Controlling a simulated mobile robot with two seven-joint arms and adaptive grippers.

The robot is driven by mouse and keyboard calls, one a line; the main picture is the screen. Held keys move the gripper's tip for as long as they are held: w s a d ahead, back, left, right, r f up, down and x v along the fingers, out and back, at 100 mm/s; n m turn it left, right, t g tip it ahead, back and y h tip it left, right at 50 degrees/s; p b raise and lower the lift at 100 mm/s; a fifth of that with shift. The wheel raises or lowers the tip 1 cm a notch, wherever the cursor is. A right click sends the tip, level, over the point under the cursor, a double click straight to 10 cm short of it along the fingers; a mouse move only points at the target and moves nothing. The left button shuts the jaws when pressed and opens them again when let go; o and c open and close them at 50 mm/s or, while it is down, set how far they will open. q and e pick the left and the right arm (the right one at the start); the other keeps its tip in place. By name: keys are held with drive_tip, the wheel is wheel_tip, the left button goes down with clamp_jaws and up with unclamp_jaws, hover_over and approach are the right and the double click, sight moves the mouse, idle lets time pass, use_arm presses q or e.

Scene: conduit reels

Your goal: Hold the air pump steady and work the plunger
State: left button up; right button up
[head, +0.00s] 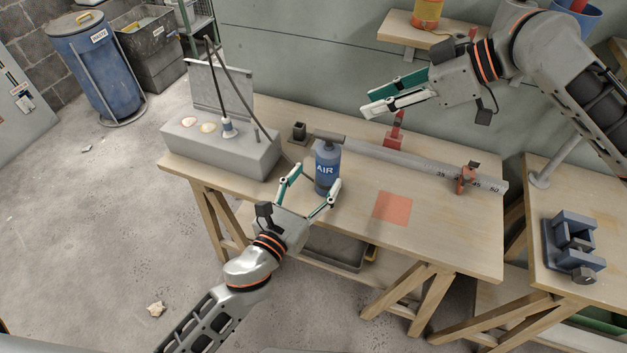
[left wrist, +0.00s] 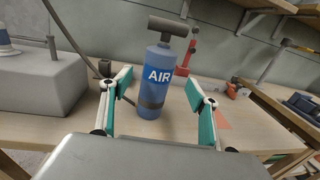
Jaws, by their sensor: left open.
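The air pump (head: 325,170) is a blue cylinder marked AIR, standing upright near the table's front edge. Its dark T-shaped plunger handle (head: 329,136) sits close above the body; in the left wrist view the handle (left wrist: 168,25) shows on a short stem. My left gripper (head: 308,192) is open at the near side of the pump. In the left wrist view the pump (left wrist: 154,78) stands beyond and between the spread fingers, with no clear contact. My right gripper (head: 367,106) is raised behind and right of the pump, apart from it; its finger gap is unclear at this angle.
A grey box (head: 220,152) with a hose rising from it stands left of the pump. A red square (head: 392,208) marks clear table to the right. A blue vise (head: 573,243) sits on the right table.

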sight(323, 167)
use_arm(q)
drive_tip(key=shift+w, duration=0.4)
drive_tip(key=shift+x, duration=3.5)
drive_tip(key=c, duration=1.5)
drive_tip(key=shift+o, duration=0.2)
